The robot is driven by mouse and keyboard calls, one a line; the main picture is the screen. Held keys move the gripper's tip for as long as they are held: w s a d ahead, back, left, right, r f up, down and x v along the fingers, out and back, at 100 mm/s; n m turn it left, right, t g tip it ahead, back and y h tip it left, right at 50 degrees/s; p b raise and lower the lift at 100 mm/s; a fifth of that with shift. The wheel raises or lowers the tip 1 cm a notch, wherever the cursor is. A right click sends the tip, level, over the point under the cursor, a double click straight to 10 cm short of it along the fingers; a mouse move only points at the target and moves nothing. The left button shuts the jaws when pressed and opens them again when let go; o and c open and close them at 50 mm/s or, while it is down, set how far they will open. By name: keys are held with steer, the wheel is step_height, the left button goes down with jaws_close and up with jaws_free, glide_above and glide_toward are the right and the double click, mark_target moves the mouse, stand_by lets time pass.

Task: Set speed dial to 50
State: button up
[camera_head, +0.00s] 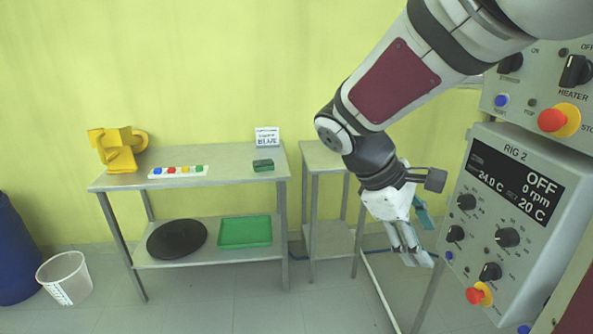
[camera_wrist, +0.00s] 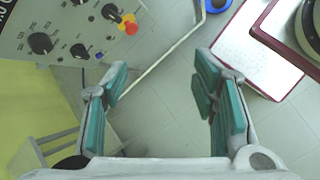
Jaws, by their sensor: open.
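The RIG 2 control panel (camera_head: 520,165) stands at the right in the head view. Its display (camera_head: 513,182) reads OFF, 0 rpm, 24.0 C and SET 20 C. Several black dials sit below, including a large one (camera_head: 507,237) and a smaller one (camera_head: 466,202); their labels are too small to tell which sets speed. The panel also shows at upper left in the wrist view, with a large black dial (camera_wrist: 40,43). My gripper (camera_head: 413,252) is left of the panel, apart from it. In the wrist view its teal-padded fingers (camera_wrist: 162,82) are open and empty.
A red stop button (camera_head: 475,296) sits low on the panel. Another panel with a heater switch (camera_head: 575,70) is above. A metal table (camera_head: 225,178) with a yellow object (camera_head: 118,150) is at the back left. Floor between is clear. A white-and-red platform (camera_wrist: 260,55) is at upper right in the wrist view.

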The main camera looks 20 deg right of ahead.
steer(key=w+d+f+n+g+h+b, duration=0.25)
steer(key=w+d+f+n+h, duration=0.2)
steer(key=w+d, duration=0.35)
steer(key=n+h, duration=0.6)
glide_toward(461, 202)
steer(key=shift+t, duration=0.25)
steer(key=x, duration=0.8)
steer(key=shift+s+d+b, duration=0.25)
steer(key=shift+b, duration=0.15)
steer(key=c, duration=1.2)
